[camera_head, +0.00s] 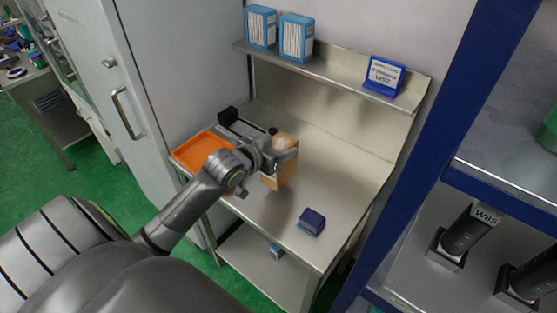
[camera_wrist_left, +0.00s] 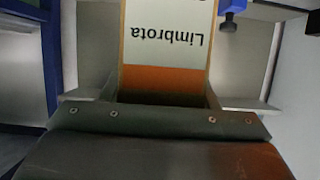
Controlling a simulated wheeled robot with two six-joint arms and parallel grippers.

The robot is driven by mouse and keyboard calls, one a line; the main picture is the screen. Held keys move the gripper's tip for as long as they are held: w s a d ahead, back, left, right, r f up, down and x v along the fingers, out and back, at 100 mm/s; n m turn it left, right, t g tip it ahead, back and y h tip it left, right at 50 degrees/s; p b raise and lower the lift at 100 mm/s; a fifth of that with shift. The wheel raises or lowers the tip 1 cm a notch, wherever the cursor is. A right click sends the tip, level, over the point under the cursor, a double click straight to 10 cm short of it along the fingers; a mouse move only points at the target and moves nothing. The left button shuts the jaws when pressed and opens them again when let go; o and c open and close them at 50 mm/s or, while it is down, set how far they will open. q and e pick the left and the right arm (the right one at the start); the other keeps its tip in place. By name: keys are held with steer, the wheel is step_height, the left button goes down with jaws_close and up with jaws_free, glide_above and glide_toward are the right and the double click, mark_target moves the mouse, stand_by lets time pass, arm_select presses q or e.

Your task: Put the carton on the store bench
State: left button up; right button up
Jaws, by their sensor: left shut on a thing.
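The carton (camera_head: 285,172) is tan and boxy, and stands roughly upright in my left gripper (camera_head: 280,150) over the middle of the bench. The gripper is shut on its upper part. In the left wrist view the carton (camera_wrist_left: 165,45) shows a white label reading "Limbrota" upside down and an orange band, between the fingers (camera_wrist_left: 163,97). I cannot tell whether the carton's base touches the benchtop. My right gripper is not in view.
An orange tray (camera_head: 180,158) lies at the bench's left, beside a black-and-grey device (camera_head: 243,125). A small dark blue box (camera_head: 312,222) sits near the front right. Blue-and-white boxes (camera_head: 297,38) and a W97 sign (camera_head: 384,76) stand on the shelf. A blue-framed rack (camera_head: 400,190) borders the right.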

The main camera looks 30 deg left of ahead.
arm_select(q)
step_height(320, 180, down, 3)
steer(key=shift+f, duration=0.4)
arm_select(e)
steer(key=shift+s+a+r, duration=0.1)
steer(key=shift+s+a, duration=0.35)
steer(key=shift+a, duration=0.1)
arm_select(q)
steer(key=shift+f, duration=0.15)
steer(key=o, duration=1.2)
steer(key=shift+f, duration=0.15)
steer(key=o, duration=0.4)
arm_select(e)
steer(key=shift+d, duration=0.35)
